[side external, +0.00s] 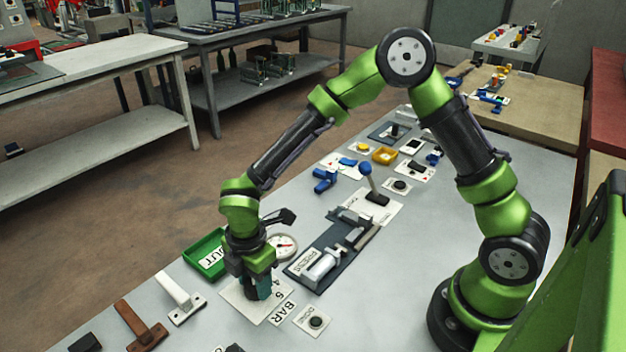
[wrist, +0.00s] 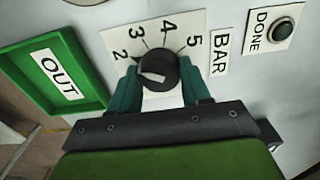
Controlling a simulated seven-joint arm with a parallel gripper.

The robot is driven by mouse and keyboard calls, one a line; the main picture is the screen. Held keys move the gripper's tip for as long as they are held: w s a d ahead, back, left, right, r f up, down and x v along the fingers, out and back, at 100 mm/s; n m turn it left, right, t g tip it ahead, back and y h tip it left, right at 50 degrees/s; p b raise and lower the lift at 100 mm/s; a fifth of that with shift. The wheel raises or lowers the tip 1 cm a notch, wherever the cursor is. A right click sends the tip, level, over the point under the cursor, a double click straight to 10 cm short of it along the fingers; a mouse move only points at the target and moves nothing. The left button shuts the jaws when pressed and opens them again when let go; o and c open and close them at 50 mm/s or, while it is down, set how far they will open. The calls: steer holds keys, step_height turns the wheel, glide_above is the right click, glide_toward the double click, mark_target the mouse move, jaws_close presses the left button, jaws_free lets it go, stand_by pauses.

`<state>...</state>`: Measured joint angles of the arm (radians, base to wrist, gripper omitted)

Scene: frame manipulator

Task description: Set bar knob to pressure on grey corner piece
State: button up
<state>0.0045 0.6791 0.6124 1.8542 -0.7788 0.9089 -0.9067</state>
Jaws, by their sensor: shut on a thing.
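The bar knob (wrist: 156,72) is round and black, on a white plate (wrist: 121,40) marked 2, 3, 4 and 5 in the wrist view. A pale pointer mark on the knob faces left, roughly toward the 2 side. My gripper (wrist: 160,84) is shut on the knob, one teal finger on each side. In the side view my gripper (side external: 258,289) points down over the plate and hides the knob. A BAR label (wrist: 220,53) lies to the right of the plate. I cannot make out a grey corner piece or a pressure written on one.
A green OUT tray (wrist: 77,64) stands left of the plate. A DONE button (wrist: 282,29) is to the right. A round gauge (side external: 282,246) and a press fixture (side external: 328,261) stand close by. White (side external: 181,298) and brown (side external: 139,327) handles lie at the front left.

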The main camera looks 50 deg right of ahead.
mark_target(254, 283)
steer(key=shift+m, duration=0.3)
steer(key=m, duration=0.4)
steer(key=shift+m, duration=1.6)
steer(key=o, duration=1.1)
steer(key=shift+c, duration=0.2)
step_height(254, 283, up, 17)
